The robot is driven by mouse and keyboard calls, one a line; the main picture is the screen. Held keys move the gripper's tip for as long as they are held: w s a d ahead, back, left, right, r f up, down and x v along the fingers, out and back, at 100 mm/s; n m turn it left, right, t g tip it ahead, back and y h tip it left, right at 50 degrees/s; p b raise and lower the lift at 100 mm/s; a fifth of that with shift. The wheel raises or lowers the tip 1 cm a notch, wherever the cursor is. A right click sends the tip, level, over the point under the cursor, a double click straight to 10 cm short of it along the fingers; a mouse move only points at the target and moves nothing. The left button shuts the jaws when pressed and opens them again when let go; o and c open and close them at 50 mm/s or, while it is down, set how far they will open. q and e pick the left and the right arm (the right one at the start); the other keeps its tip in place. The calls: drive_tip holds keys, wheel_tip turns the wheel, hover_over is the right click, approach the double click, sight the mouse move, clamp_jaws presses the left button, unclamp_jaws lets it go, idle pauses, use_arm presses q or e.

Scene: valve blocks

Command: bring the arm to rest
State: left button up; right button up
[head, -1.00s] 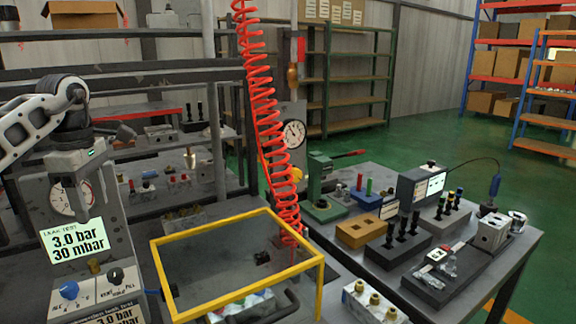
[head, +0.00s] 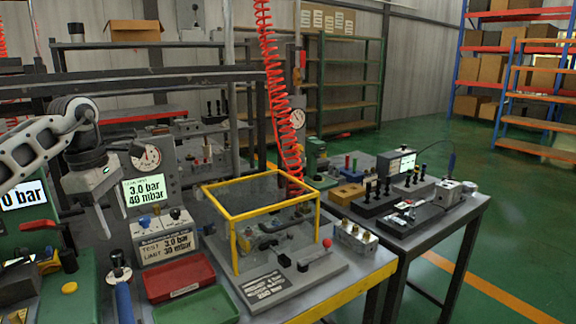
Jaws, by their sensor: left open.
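My left arm (head: 40,145) comes in from the left, and its gripper (head: 88,208) hangs pointing down over the left part of the bench. Its jaws are open and I see nothing held between them. A leak tester with a round gauge and a green display (head: 145,191) stands just right of the gripper. A fixture with a yellow-framed clear guard (head: 236,216) sits further right, with small parts under it. A metal valve block with brass fittings (head: 355,239) stands at the right of the fixture. My right gripper is not in view.
A red tray (head: 180,278) and a green tray (head: 197,307) lie at the front. A red coiled hose (head: 275,90) hangs behind the guard. A second table (head: 455,222) at the right holds several blocks and a small monitor. Green floor is open at the right.

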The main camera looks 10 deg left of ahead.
use_arm(q)
drive_tip(key=d+f+h, duration=0.4)
drive_tip(key=d+f, duration=0.2)
drive_tip(key=d, duration=0.5)
drive_tip(key=d+f+h, duration=0.3)
drive_tip(key=d+f, duration=0.2)
drive_tip(key=d, duration=0.5)
drive_tip(key=s+d+n+t+h, duration=0.2)
drive_tip(key=s+d+n+h, duration=0.1)
drive_tip(key=d+n+h, duration=0.4)
drive_tip(key=s+d+n+t+h, duration=0.2)
drive_tip(key=d+n+t+h, duration=0.1)
drive_tip(key=d+n, duration=0.4)
drive_tip(key=s+a+f+n+t+y, duration=0.1)
drive_tip(key=s+a+f+n+y, duration=0.2)
drive_tip(key=n, duration=0.8)
drive_tip(key=s+a+f+n+t+y, duration=0.2)
drive_tip(key=s+a+f+n+y, duration=0.2)
drive_tip(key=s+f+n+y, duration=0.3)
drive_tip(key=s+a+f+n+t+y, duration=0.2)
drive_tip(key=s+f+n+y, duration=0.3)
drive_tip(key=f+n, duration=0.7)
drive_tip(key=s+a+n, duration=0.1)
drive_tip(key=s+n, duration=0.1)
drive_tip(key=n, duration=0.3)
drive_tip(key=shift+a, duration=0.3)
